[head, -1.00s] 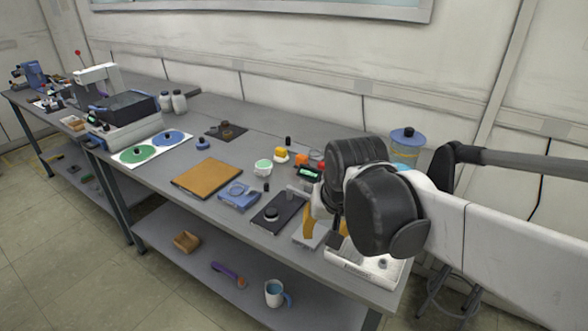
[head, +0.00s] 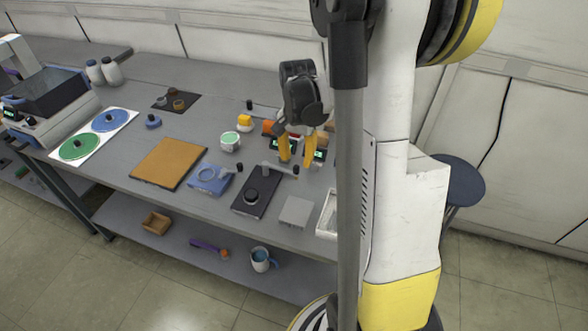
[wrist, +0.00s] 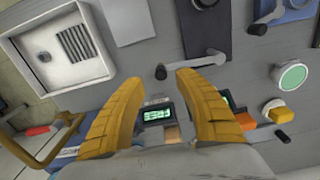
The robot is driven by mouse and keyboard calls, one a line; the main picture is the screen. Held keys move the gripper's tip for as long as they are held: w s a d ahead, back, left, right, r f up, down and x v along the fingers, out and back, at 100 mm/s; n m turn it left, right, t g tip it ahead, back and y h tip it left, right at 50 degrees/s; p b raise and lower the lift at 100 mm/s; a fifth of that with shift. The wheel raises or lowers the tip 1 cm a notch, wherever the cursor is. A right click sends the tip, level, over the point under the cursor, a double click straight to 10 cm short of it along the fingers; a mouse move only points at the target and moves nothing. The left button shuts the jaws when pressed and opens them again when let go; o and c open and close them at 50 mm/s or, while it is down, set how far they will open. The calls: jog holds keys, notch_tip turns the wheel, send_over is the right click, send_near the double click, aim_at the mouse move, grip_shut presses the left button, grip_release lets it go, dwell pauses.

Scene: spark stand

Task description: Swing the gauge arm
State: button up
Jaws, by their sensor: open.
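The gauge arm appears to be the short grey bar with a black end knob beside the black plate; the bar (head: 277,168) and knob (head: 296,170) show in the head view. The wrist view shows the bar (wrist: 198,63) running left to the knob (wrist: 160,73). My gripper (head: 296,163) points down over the bench with its yellow fingers apart and empty. In the wrist view the knob appears between the fingertips of my gripper (wrist: 160,75). I cannot tell how far above it they are, and no contact shows.
The black plate (head: 242,204) with a round knob lies left of the bar. A grey square block (head: 296,211) and white tray (wrist: 33,77) are nearby. Green-screen devices (wrist: 155,114) sit close behind the fingers. A green-topped jar (wrist: 292,75) stands aside.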

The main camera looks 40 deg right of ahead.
aim_at(296, 167)
notch_tip(296, 167, down, 4)
jog(key=shift+f+b, duration=0.25)
jog(key=shift+b, duration=0.3)
grip_shut()
jog(key=shift+a, duration=0.1)
